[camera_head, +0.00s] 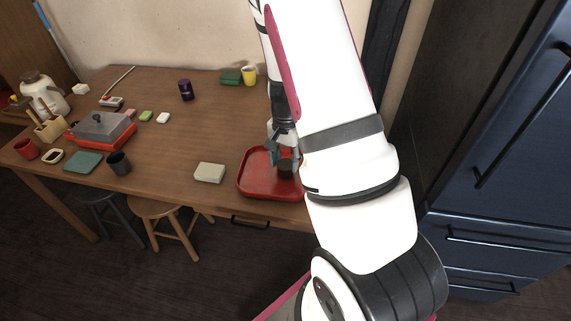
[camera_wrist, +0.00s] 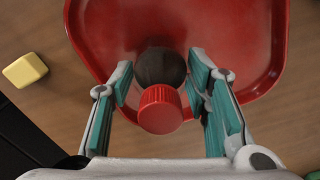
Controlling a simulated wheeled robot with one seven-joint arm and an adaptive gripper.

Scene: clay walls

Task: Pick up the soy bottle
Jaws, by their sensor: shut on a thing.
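The soy bottle (camera_wrist: 160,108) has a red ribbed cap and a dark round body (camera_wrist: 160,62), seen from above in the wrist view. My gripper (camera_wrist: 163,80) is shut on it, with one teal-padded finger on each side of the dark body. In the head view my gripper (camera_head: 282,150) points down over the red tray (camera_head: 258,182), and the dark lower part of the bottle (camera_head: 286,166) shows beneath it. My arm hides part of the tray. I cannot tell whether the bottle's base touches the tray.
A pale block (camera_head: 209,172) lies left of the tray. A purple can (camera_head: 186,90), a yellow cup (camera_head: 249,75) and a green block (camera_head: 231,77) stand farther back. A red grill with a grey lid (camera_head: 100,130) and a dark cup (camera_head: 119,163) are at left. Blue cabinets (camera_head: 510,190) stand at right.

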